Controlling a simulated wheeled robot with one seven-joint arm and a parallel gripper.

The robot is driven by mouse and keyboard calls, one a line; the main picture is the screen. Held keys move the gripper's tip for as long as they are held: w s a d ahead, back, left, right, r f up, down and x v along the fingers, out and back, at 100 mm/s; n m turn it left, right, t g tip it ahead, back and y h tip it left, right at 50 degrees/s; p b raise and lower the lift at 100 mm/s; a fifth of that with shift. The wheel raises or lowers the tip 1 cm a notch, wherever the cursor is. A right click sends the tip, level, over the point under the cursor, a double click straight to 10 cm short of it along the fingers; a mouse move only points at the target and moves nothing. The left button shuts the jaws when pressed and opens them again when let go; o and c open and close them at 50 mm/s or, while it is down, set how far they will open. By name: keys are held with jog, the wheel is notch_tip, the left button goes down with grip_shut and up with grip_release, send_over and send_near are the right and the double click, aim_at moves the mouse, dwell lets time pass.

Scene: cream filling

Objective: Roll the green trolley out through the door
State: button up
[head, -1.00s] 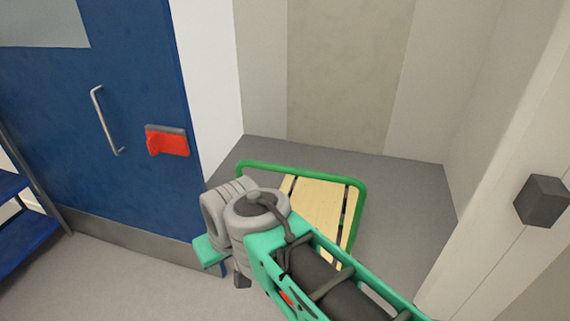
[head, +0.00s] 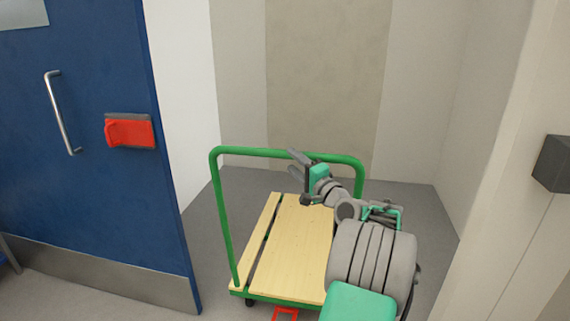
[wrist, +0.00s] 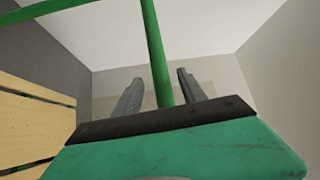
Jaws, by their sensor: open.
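The green trolley (head: 286,245) stands on the grey floor of a small alcove beyond the doorway. It has a pale wooden deck, a tall green push handle (head: 240,152) and a red part (head: 286,314) at its near lower edge. My gripper (head: 295,163) is at the handle's top rail, right of its middle. In the wrist view the jaws (wrist: 160,76) are apart, with a green tube (wrist: 158,50) of the handle running between the fingers. I cannot tell whether either finger touches it. My arm covers the trolley's right side.
The blue door (head: 95,200) stands at the left, with a metal pull (head: 62,112) and a red fitting (head: 130,131). The door's free edge is close to the trolley's left side. A pale frame with a dark grey box (head: 554,164) stands at the right. Walls enclose the trolley behind.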

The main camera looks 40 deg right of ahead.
aim_at(288, 158)
jog(key=w, duration=0.5)
jog(key=shift+d+r, duration=0.3)
jog(key=shift+r, duration=0.05)
jog(key=shift+c, duration=0.3)
grip_shut()
dwell(0.6)
